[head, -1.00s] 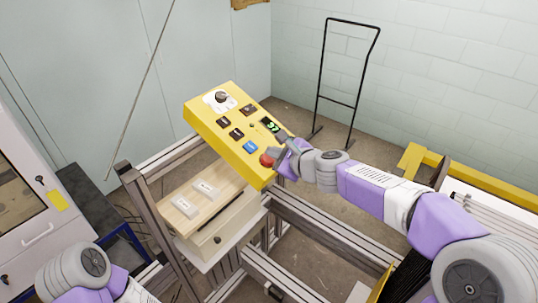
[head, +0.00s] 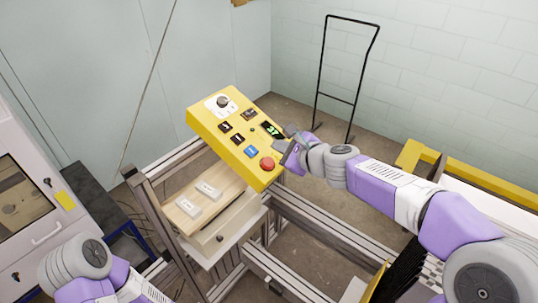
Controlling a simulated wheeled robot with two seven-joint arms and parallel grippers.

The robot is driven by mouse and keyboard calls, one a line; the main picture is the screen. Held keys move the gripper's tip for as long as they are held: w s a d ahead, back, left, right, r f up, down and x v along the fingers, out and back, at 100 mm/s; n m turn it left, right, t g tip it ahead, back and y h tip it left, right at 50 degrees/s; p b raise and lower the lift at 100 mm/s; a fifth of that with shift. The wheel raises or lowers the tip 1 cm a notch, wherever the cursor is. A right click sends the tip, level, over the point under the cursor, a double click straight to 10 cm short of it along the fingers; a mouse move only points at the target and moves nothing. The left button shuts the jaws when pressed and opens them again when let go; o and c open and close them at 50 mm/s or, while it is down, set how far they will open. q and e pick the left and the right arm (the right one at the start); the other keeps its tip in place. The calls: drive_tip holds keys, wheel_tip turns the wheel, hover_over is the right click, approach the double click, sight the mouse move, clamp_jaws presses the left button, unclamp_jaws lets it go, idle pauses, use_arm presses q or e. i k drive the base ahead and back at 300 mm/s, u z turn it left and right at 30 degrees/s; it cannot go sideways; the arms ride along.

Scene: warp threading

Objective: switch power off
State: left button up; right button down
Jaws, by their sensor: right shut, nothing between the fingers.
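The yellow control panel (head: 213,130) is tilted and stands on a metal frame in the middle of the head view. A black rotary knob on a white plate (head: 223,102) sits at its upper left end. A round red button (head: 267,164) sits at its lower right end and is fully visible. Between them are several dark buttons, a blue button (head: 251,151) and a small display with green digits (head: 271,129). My right gripper (head: 285,140) is shut and empty at the panel's right edge, above and right of the red button. My left gripper is out of view; only its arm shows at lower left.
Metal frame rails (head: 305,222) run to the lower right. A black hoop stand (head: 322,75) stands behind. A white cabinet (head: 30,190) is at left.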

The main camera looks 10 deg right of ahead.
sight(251, 112)
drive_tip(key=k, duration=1)
